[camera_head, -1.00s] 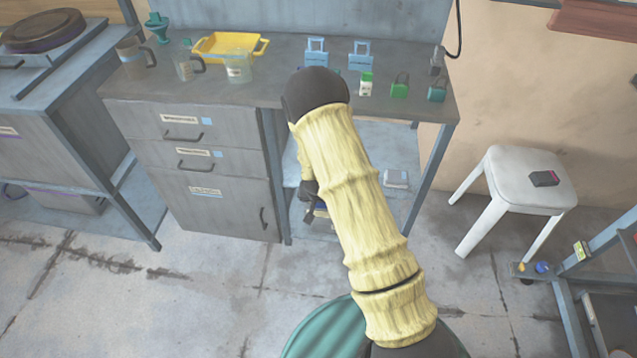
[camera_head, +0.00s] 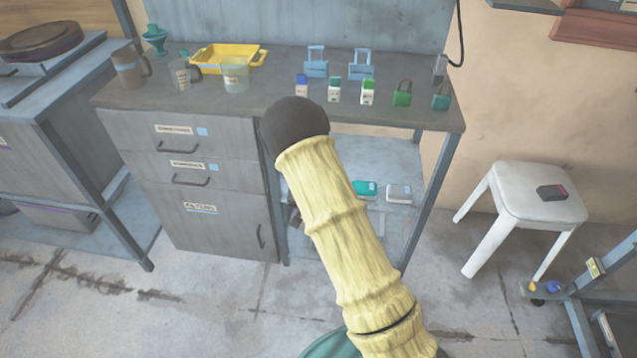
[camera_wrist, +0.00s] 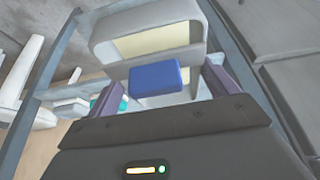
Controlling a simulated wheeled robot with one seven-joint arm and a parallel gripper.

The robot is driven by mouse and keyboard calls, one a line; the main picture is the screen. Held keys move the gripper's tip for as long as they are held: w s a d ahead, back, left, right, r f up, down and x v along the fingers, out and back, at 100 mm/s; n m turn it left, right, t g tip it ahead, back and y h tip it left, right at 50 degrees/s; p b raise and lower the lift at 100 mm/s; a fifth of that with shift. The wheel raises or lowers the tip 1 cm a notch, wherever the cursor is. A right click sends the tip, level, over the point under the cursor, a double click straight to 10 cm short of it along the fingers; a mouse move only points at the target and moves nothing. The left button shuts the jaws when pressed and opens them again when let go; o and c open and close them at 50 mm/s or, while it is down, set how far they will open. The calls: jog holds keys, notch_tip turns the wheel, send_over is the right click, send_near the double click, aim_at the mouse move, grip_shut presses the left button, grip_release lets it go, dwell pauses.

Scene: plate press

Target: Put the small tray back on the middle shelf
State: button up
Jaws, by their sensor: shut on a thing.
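In the wrist view my gripper (camera_wrist: 165,88) has a blue block (camera_wrist: 154,83) between its purple fingers and is shut on it. Right behind the block is a pale rounded frame with a cream panel (camera_wrist: 150,42); I cannot tell whether the two are joined. In the head view my arm hides most of the gripper, which is low by the open bay right of the drawers. A yellow tray (camera_head: 228,66) with end handles lies on the bench top. I cannot tell which thing is the small tray or which shelf is the middle one.
The bench top (camera_head: 420,112) also bears jugs, small cartons (camera_head: 334,90) and padlocks (camera_head: 402,94). Below, a teal box (camera_head: 365,188) and a grey box (camera_head: 399,193) lie on a low shelf. Drawers (camera_head: 192,180) stand left of the bay, a white stool (camera_head: 520,190) to the right.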

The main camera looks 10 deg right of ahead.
jog(key=w+d, duration=0.1)
jog(key=w, duration=0.3)
jog(key=w+d+b, duration=0.1)
jog(key=w+d, duration=0.1)
jog(key=w, duration=0.3)
jog(key=w+d, duration=0.1)
jog(key=w, duration=0.3)
jog(key=shift+w+d+b, duration=0.3)
jog(key=shift+b, duration=0.1)
jog(key=shift+f+b, duration=0.6)
jog(key=shift+f, duration=1.15)
jog(key=shift+r, duration=0.1)
jog(key=o, duration=1.1)
jog(key=shift+f, duration=0.2)
jog(key=shift+r, duration=0.1)
